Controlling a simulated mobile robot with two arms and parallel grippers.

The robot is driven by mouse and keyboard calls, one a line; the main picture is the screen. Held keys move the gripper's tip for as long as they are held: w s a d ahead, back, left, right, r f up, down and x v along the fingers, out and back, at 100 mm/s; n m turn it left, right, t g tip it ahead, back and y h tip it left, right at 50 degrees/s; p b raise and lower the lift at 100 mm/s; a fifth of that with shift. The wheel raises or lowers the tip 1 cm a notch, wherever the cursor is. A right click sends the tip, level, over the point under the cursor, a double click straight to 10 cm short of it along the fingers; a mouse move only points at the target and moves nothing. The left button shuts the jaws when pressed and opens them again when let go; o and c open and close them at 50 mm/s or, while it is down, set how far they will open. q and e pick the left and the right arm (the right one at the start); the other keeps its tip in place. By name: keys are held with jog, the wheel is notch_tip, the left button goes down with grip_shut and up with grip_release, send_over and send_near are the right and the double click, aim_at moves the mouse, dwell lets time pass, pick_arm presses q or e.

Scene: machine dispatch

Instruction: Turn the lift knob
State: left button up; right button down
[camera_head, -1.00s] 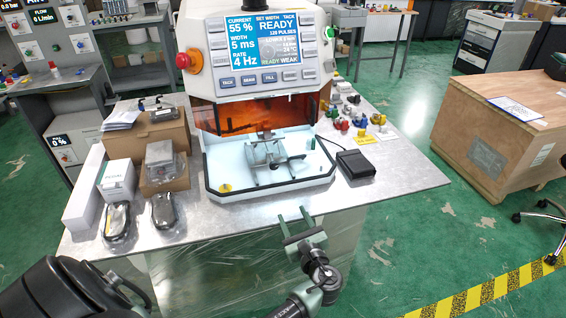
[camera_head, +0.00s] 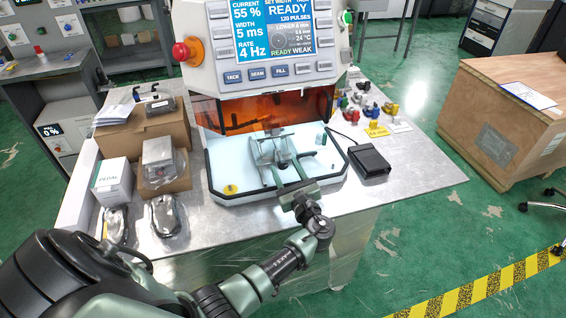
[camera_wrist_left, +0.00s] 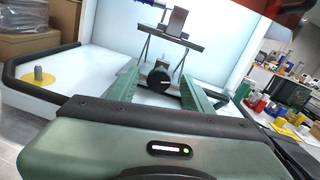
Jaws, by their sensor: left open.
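The lift knob (camera_wrist_left: 158,81), round and black with a light mark, is on the front of the small metal lift stand (camera_wrist_left: 172,38) in the left wrist view. The stand also shows in the head view (camera_head: 268,150), inside the machine's white tray (camera_head: 222,190). My left gripper (camera_wrist_left: 160,76) is open, its two green fingers on either side of the knob in that view. I cannot tell whether they touch it. In the head view my left gripper (camera_head: 289,176) is over the tray's front edge. My right gripper is not in view.
The machine's control panel (camera_head: 262,50) with a red button (camera_head: 185,51) rises above the tray, over an orange window (camera_head: 270,108). A black pedal (camera_head: 370,163) lies to the right. Boxes (camera_head: 160,165) stand to the left. Colored parts (camera_head: 365,105) lie at the back right.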

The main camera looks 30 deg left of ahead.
aim_at(281, 160)
pick_arm(q)
jog(key=shift+x, duration=0.75)
jog(key=shift+w+a+f, duration=0.1)
jog(key=shift+w+a, duration=0.15)
jog(key=shift+a, duration=0.2)
jog(key=shift+d, duration=0.1)
jog(key=shift+c, duration=0.5)
grip_shut()
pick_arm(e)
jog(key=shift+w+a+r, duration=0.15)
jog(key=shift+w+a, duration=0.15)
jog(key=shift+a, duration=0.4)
